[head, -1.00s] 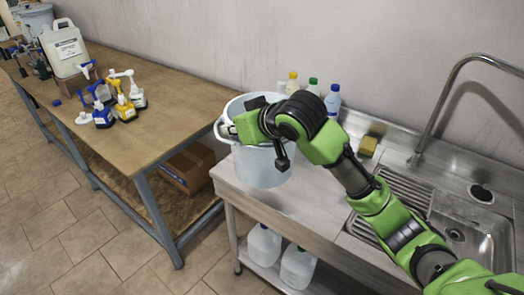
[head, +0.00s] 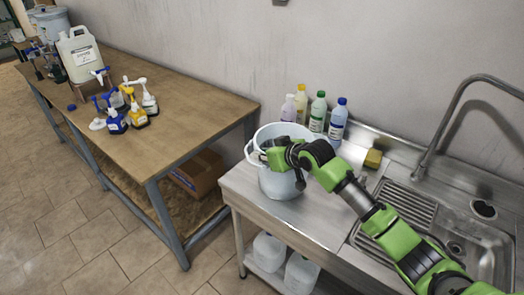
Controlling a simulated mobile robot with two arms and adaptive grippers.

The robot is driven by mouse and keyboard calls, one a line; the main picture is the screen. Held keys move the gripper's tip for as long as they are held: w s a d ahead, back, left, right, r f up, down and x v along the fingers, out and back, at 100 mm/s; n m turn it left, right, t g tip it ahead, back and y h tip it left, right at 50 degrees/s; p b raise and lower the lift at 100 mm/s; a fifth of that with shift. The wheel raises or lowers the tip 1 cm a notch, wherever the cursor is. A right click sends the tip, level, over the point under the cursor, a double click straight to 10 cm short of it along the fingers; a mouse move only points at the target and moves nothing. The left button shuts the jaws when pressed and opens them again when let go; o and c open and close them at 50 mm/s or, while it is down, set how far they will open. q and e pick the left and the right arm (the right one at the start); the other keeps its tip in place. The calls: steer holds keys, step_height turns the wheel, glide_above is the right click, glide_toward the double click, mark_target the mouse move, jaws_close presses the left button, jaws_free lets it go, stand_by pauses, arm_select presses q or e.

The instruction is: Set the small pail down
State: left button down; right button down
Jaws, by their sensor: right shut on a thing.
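A small pale grey-white pail (head: 281,185) is upright at the left end of the steel sink counter (head: 313,216). Its base appears to be on or just above the counter top; the contact is hard to make out. My right gripper (head: 268,158) reaches across from the right, over the pail's near side, and is shut on the pail at its rim or handle. The gripper and wrist hide part of the rim and the fingertips are hard to see. My left gripper is not in view.
Several capped bottles (head: 337,122) stand behind the pail by the wall. A sponge (head: 373,158), a tap (head: 436,130) and the sink basin (head: 470,240) are to the right. A wooden table (head: 180,95) with pump bottles stands left. White jugs (head: 300,272) sit on the lower shelf.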

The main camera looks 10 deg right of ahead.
steer(key=c, duration=2.1)
jaws_free()
steer(key=b+v, duration=0.2)
steer(key=v, duration=1)
